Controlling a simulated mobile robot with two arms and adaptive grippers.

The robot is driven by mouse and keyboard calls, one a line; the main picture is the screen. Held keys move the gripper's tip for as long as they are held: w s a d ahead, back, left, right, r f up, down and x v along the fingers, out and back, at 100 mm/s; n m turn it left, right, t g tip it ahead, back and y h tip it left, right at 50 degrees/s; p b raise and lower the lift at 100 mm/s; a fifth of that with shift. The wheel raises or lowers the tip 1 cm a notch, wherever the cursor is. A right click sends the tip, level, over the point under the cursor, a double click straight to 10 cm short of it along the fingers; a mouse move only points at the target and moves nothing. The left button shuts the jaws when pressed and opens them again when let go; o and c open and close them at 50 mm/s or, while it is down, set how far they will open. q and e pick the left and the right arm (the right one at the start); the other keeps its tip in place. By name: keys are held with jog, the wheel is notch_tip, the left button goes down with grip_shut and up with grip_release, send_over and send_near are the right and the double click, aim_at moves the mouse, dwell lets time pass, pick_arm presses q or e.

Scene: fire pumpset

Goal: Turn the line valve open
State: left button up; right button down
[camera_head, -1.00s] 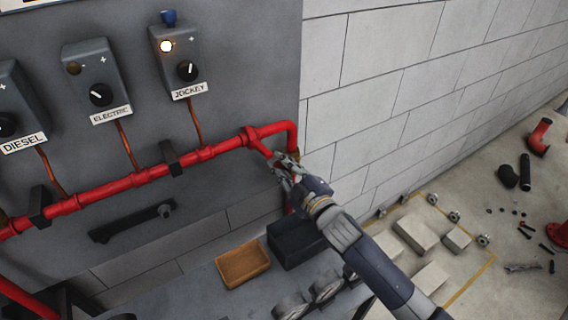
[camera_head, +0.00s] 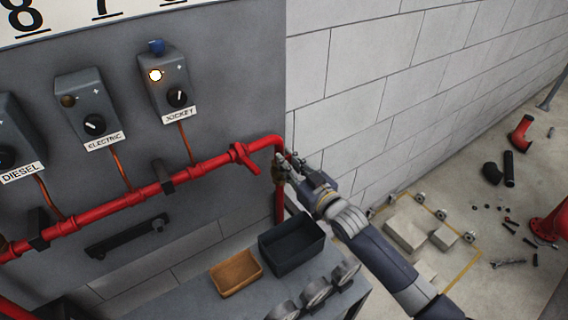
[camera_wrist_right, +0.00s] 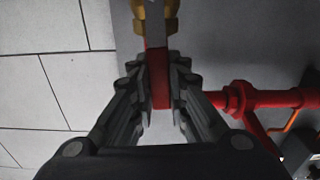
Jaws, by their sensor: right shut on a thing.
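The line valve shows as a brass body (camera_head: 278,173) on the red vertical pipe, just below the pipe's corner. In the right wrist view its brass part (camera_wrist_right: 155,22) is at the top, with a red handle (camera_wrist_right: 158,82) running down from it. My right gripper (camera_head: 289,163) is at the valve, reaching in from the lower right. In the right wrist view its two fingers (camera_wrist_right: 159,98) are shut on the red handle, one on each side. The fingers hide part of the valve in the head view. My left gripper is not in view.
A red pipe (camera_head: 130,200) with a short side branch (camera_head: 243,157) runs along the grey panel. The white block wall (camera_head: 370,90) is close to my right gripper. Below stand a black bin (camera_head: 292,246), an orange tray (camera_head: 236,274) and several gauges (camera_head: 317,291).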

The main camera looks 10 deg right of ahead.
jog(key=shift+d+f+m, duration=0.1)
jog(key=shift+d+m, duration=0.15)
jog(key=shift+m, duration=0.25)
jog(key=c, duration=1.5)
grip_release()
jog(key=shift+w, duration=0.1)
jog(key=shift+c, duration=0.2)
jog(key=v, duration=1.2)
jog(key=shift+d, duration=0.1)
